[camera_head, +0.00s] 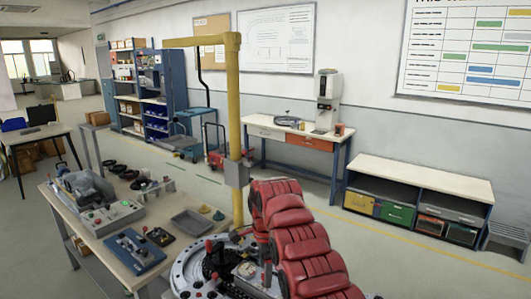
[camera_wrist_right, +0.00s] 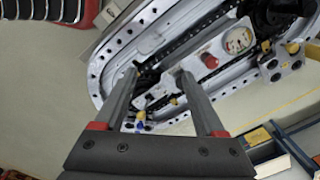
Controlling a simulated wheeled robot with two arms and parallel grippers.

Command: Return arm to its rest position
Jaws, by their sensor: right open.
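My right arm (camera_head: 300,240), with red padded segments, rises from the bottom of the head view and stands over the ring track (camera_head: 183,270). The ring track is a pale metal oval with bolt holes and a dark chain. It also shows in the right wrist view (camera_wrist_right: 98,75). My right gripper (camera_wrist_right: 158,75) is open, its two grey fingers apart over the track with nothing between them. A panel with a red knob (camera_wrist_right: 209,60) and a round gauge (camera_wrist_right: 238,40) lies beyond the fingertips. In the head view the arm hides part of the track. My left gripper is not in view.
A yellow post (camera_head: 232,120) stands behind the track, close to my arm. A workbench (camera_head: 80,225) at left holds a blue tray (camera_head: 133,252), a grey tray (camera_head: 192,221) and machine parts. A low cabinet (camera_head: 420,180) stands at right; the floor before it is clear.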

